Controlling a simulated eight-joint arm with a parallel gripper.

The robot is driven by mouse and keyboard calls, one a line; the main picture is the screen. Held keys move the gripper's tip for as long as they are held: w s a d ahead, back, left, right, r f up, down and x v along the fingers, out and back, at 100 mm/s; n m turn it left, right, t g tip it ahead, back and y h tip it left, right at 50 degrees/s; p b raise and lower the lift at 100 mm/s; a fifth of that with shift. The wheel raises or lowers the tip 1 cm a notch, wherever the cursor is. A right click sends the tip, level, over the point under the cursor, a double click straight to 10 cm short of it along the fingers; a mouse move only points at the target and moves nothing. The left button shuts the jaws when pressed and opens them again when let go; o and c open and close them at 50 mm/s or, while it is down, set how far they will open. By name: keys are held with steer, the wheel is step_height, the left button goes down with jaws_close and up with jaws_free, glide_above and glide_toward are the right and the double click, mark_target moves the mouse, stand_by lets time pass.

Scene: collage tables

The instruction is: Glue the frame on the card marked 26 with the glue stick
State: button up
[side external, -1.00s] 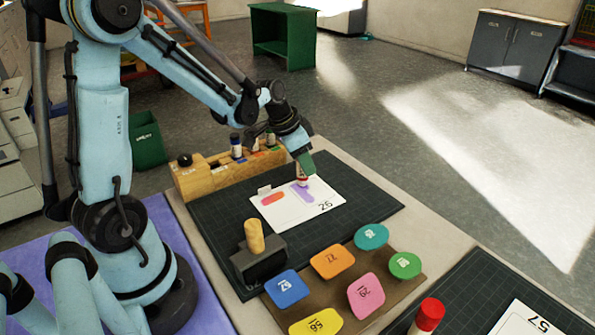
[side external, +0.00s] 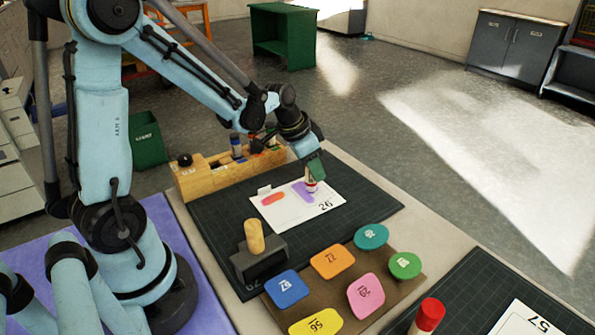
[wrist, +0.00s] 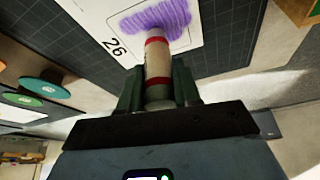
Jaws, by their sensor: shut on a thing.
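The white card marked 26 (side external: 278,220) lies on the dark cutting mat (side external: 225,216). It bears an orange-red patch (side external: 273,198) on its left and a purple glue patch (side external: 301,188) near its right end. My gripper (side external: 313,176) is shut on the glue stick (side external: 311,187), a white tube with red bands, and holds it tip down over the purple patch. In the wrist view the glue stick (wrist: 157,60) stands between the fingers, its tip at the scribbled purple area (wrist: 135,22). Whether the tip touches the card is hard to tell.
A wooden rack (side external: 215,174) with bottles stands behind the mat. A stamp with a wooden handle (side external: 254,238) stands at the mat's front left. Several coloured numbered tags (side external: 333,261) lie on a brown board in front. A red-capped stick (side external: 430,314) is at the front right.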

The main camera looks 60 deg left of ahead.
steer(key=shift+d, duration=0.35)
steer(key=shift+s+d, duration=0.2)
steer(key=shift+d, duration=1.4)
steer(key=shift+w, duration=0.15)
steer(key=shift+w+a, duration=0.1)
steer(key=shift+w, duration=0.4)
steer(key=shift+w, duration=0.1)
